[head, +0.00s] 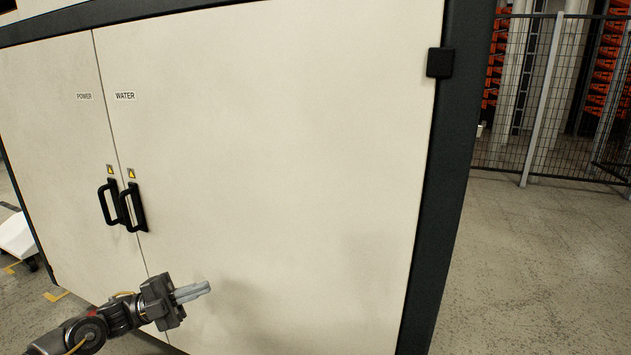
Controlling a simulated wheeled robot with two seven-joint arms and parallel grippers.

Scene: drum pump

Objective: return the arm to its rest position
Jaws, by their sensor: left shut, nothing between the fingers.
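My left gripper (193,291) is in the lower left of the head view, in front of the cabinet's right door. Its fingers are shut with nothing between them and point to the right. My left arm comes in from the bottom left corner. The gripper is below and to the right of the two black door handles and apart from them. My right gripper is not in view.
A large cream cabinet has a door labelled POWER (50,140) and a door labelled WATER (290,130), both shut. Black handles (131,207) sit at their seam. A mesh fence (545,100) stands behind at right. The floor (530,270) right of the cabinet is clear.

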